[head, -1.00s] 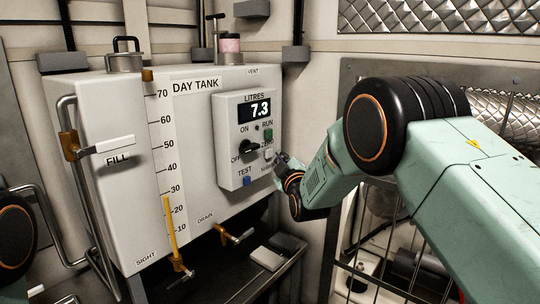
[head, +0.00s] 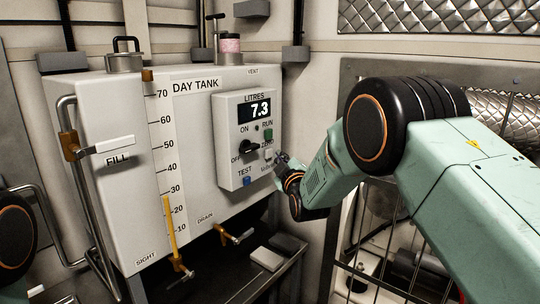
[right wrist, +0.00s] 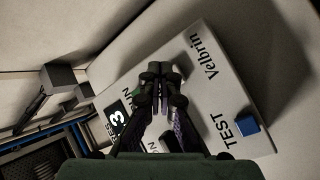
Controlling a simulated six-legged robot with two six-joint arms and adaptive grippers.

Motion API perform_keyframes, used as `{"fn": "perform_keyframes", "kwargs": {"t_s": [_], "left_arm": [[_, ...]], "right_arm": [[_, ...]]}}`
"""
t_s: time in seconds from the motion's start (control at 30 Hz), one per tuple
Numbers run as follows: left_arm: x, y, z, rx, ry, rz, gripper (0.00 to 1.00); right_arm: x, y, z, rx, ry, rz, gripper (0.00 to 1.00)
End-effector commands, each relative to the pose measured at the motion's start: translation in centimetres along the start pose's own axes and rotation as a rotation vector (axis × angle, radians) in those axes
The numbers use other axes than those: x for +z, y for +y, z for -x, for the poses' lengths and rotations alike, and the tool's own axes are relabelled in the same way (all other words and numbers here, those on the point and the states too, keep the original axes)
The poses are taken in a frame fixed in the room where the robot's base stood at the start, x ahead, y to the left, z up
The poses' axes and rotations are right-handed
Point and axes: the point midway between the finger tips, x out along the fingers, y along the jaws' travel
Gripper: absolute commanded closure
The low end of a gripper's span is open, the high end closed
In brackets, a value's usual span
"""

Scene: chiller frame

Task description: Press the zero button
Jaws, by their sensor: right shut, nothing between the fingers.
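The control box (head: 226,174) on the day tank carries a display reading 7.3, a black selector knob (head: 250,147), a green button (head: 268,134) and a blue TEST button (head: 247,181). The pale zero button sits under the ZERO label (head: 267,146); my right gripper (head: 278,158) mostly covers it in the head view. The right gripper is shut and empty, its tips at the box's right side. In the right wrist view the shut fingertips (right wrist: 160,70) are over the box face and hide the button. I cannot tell whether they touch it. My left gripper is out of view.
The tank's FILL lever (head: 115,144) and pipework are at the left. A wire rack (head: 385,240) stands under my right arm. The blue TEST button also shows in the right wrist view (right wrist: 247,122).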

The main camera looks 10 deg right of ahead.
Motion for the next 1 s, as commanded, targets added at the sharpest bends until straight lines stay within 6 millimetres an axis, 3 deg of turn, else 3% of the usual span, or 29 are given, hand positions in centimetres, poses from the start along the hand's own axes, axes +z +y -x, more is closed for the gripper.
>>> {"fn": "perform_keyframes", "kwargs": {"t_s": [1.0], "left_arm": [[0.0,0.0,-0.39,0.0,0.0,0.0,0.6]], "right_arm": [[-0.51,-0.57,-0.96,0.0,0.001,0.001,1.0]]}}
